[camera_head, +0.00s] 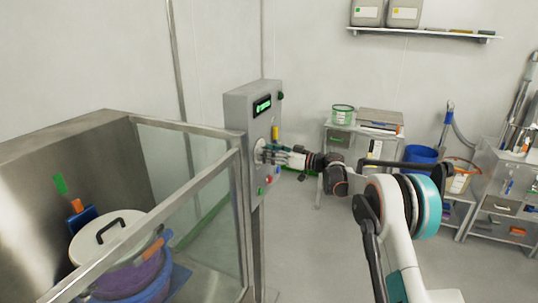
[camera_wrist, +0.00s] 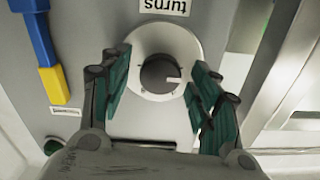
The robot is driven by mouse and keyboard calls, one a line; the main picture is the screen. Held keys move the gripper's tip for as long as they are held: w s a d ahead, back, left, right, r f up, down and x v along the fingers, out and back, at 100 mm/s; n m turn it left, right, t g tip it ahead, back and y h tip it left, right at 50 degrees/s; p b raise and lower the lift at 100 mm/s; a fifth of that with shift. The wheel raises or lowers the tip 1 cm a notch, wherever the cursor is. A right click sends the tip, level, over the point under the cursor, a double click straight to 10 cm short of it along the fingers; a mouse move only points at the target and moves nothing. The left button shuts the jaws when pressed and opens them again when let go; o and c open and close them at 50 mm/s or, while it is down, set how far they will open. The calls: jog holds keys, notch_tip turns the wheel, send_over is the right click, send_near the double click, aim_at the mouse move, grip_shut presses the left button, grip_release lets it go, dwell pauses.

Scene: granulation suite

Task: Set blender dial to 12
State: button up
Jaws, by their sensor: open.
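The blender dial (camera_wrist: 160,75) is a dark round knob with a white pointer mark on a pale round plate (camera_wrist: 140,38), set in the grey control panel (camera_head: 238,110). In the wrist view the pointer aims to the right. My gripper (camera_wrist: 158,85) is open, with one green-padded finger on each side of the dial and gaps showing between pads and knob.
A blue and yellow lever (camera_wrist: 45,60) sits left of the dial in the wrist view, and a label reading "turns" (camera_wrist: 165,5) is at the top. A glass-walled enclosure (camera_head: 190,185) holding a lidded drum (camera_head: 110,235) stands left of the panel. Shelves (camera_head: 365,130) stand behind.

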jog(key=c, duration=1.1)
jog(key=shift+o, duration=0.2)
